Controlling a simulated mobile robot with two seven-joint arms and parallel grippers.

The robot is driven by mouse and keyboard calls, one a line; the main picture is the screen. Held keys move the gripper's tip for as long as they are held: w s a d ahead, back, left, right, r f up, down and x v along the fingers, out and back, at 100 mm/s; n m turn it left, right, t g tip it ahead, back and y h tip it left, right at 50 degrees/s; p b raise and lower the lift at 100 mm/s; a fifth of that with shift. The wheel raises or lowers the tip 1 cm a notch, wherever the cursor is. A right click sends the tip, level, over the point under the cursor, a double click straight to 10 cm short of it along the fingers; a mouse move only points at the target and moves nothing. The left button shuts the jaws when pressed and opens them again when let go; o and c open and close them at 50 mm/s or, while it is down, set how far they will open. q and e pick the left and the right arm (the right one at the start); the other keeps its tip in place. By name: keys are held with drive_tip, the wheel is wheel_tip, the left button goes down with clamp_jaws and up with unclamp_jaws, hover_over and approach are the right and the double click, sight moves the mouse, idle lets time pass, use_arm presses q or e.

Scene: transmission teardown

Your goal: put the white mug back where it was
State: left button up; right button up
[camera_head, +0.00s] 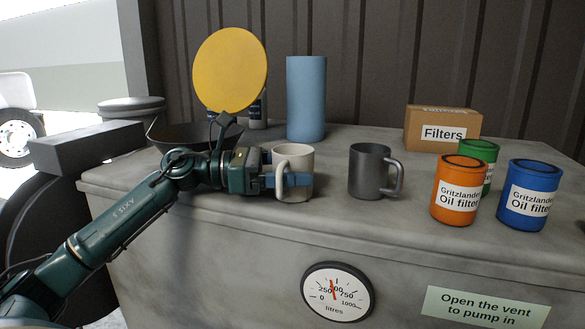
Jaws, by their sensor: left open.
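The white mug (294,160) stands upright on the grey worktop, left of the dark grey mug. Its handle faces the front left. My left gripper (292,181) is at the mug from the left, with its jaws open and a blue finger in front of the mug's lower body near the handle. The other finger is partly hidden, and I cannot tell whether the fingers touch the mug. My right gripper is not in view.
A dark grey mug (368,172) stands just right of the white mug. Orange (457,192), blue (527,197) and green (483,152) oil filter cans stand at the right. Behind are a blue cylinder (306,99), a yellow disc (230,70) and a Filters box (441,130).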

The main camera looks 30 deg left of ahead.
use_arm(q)
drive_tip(key=shift+r, duration=0.1)
drive_tip(key=shift+s+a, duration=0.1)
drive_tip(key=shift+a, duration=0.05)
drive_tip(key=b+v, duration=0.3)
drive_tip(key=v, duration=0.2)
drive_tip(key=shift+s+a, duration=0.25)
drive_tip(key=shift+a, duration=0.1)
drive_tip(key=shift+s+a+b, duration=0.3)
drive_tip(key=shift+s+a, duration=0.1)
drive_tip(key=shift+a, duration=0.15)
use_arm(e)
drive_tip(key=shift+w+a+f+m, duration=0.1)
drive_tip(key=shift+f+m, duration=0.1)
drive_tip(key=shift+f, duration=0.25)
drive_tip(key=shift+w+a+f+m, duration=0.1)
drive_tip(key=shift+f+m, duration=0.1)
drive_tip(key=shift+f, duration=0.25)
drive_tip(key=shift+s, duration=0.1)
